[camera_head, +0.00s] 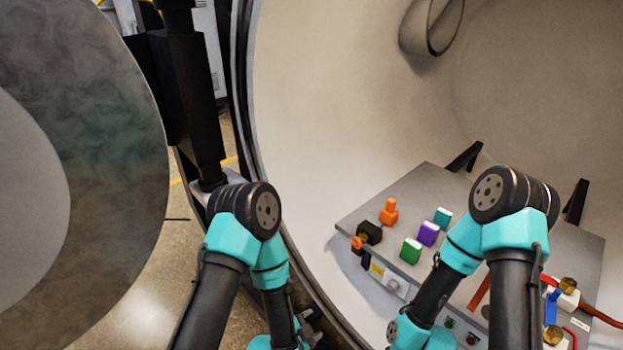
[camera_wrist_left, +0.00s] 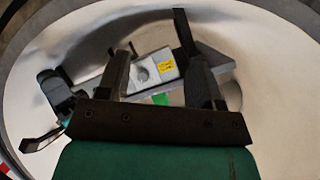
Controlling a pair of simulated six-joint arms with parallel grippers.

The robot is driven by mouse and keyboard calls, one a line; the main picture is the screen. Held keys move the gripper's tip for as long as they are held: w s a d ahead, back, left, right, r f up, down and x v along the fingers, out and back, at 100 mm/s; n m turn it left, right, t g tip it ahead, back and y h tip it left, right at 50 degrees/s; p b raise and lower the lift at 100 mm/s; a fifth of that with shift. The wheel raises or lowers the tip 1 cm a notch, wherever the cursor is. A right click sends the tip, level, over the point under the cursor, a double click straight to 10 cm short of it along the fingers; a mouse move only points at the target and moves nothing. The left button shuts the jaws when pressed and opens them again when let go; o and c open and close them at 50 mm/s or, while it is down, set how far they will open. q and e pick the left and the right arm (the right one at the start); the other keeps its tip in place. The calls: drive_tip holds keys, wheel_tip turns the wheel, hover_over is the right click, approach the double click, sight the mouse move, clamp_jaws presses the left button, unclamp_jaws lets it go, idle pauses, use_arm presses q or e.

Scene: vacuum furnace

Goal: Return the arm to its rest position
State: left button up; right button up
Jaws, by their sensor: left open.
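My left arm (camera_head: 240,220) comes in from the left of the head view, bent at a black and teal elbow, with its forearm running down toward the chamber rim. A dark part of my left gripper (camera_head: 310,317) shows only slightly near the bottom edge. In the left wrist view its two dark fingers (camera_wrist_left: 158,78) stand wide apart, and I see nothing held between them. My right arm (camera_head: 510,205) is bent above the grey plate, its forearm reaching down to the bottom edge. My right gripper is out of frame.
The grey plate (camera_head: 425,185) inside the round chamber (camera_head: 310,110) carries an orange piece (camera_head: 389,212), a purple block (camera_head: 428,233), a green block (camera_head: 410,251), a teal block (camera_head: 442,217) and a black fitting (camera_head: 369,232). The round door (camera_head: 120,150) stands open at left.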

use_arm(q)
drive_tip(key=s+a+f+n+g+y, duration=0.2)
drive_tip(key=s+a+n+g, duration=0.2)
drive_tip(key=a+n, duration=0.4)
drive_tip(key=s+a+f+n+g+y, duration=0.1)
drive_tip(key=s+a+n+g, duration=0.3)
drive_tip(key=a+n, duration=0.5)
drive_tip(key=s+a+y, duration=0.1)
drive_tip(key=s+a, duration=0.1)
drive_tip(key=a, duration=0.3)
drive_tip(key=shift+s+a+f+g, duration=0.15)
drive_tip(key=shift+s+f+g, duration=0.1)
drive_tip(key=shift+f+g, duration=0.15)
